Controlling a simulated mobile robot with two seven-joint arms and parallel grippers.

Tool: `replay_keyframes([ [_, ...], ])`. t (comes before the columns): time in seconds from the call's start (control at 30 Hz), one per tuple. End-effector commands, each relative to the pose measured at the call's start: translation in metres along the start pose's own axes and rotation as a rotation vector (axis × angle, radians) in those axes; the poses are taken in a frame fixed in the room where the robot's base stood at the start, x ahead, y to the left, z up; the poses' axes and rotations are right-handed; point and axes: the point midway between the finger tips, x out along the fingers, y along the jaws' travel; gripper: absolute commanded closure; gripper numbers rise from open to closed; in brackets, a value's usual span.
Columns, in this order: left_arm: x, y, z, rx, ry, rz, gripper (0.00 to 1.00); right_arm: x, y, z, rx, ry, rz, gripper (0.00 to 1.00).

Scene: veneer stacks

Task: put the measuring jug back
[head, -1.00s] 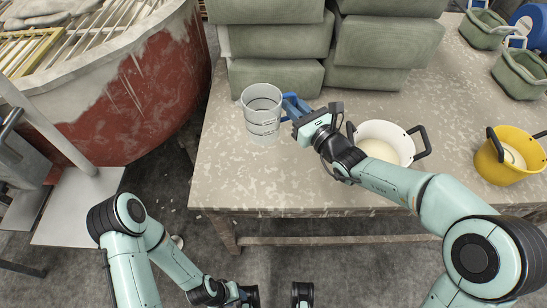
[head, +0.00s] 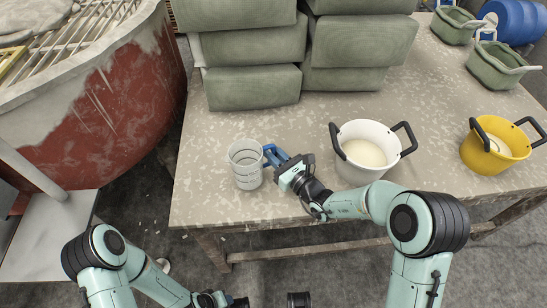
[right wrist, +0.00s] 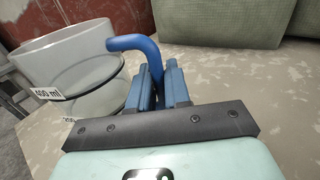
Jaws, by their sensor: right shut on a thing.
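The clear measuring jug (head: 246,165) with dark bands is upright over the front left part of the worktable (head: 310,115). I cannot tell whether its base touches the top. My right gripper (head: 277,158) is to its right, shut on its blue handle. In the right wrist view the blue handle (right wrist: 140,46) runs from the jug (right wrist: 80,72) down to the fingers (right wrist: 160,85), and a "400 ml" label shows. The lower handle is hidden. My left arm comes in at the bottom left; its fingers are not visible.
A white bucket (head: 352,172) with pale contents stands right of my right gripper. A yellow bucket (head: 487,157) stands farther right. Stacked green-grey blocks (head: 255,90) fill the back. A large red-brown tub (head: 95,125) is beyond the left edge. The table around the jug is clear.

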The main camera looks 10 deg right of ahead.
Motion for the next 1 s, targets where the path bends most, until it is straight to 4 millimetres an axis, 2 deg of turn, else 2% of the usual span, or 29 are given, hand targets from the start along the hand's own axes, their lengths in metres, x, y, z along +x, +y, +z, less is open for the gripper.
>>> replay_keyframes([
  [0.03, 0.0043, -0.0016, -0.0038, -0.001, 0.011, -0.001, 0.57, 0.0002, 0.0, -0.0116, 0.002, 0.003, 0.0, 1.0],
  [0.1, 0.0054, -0.0021, -0.0066, -0.002, 0.019, -0.001, 0.57, 0.0001, -0.0002, -0.016, 0.0, 0.0, 0.0, 1.0],
  [0.5, 0.0074, -0.0027, -0.0097, -0.002, 0.028, -0.002, 0.57, 0.0, -0.0001, -0.0188, 0.0, -0.001, 0.0, 1.0],
  [0.53, 0.0072, -0.0027, -0.0101, -0.002, 0.029, -0.002, 0.57, -0.0001, -0.0001, -0.0188, -0.001, 0.0, 0.0, 0.76],
  [0.6, 0.0068, -0.0025, -0.0098, -0.002, 0.028, -0.002, 0.57, -0.0001, 0.0, -0.0183, -0.001, 0.0, 0.0, 0.57],
  [1.0, 0.0029, -0.0011, -0.0048, -0.001, 0.015, -0.001, 0.57, -0.0032, -0.0003, -0.0134, 0.0, 0.0, -0.001, 0.57],
])
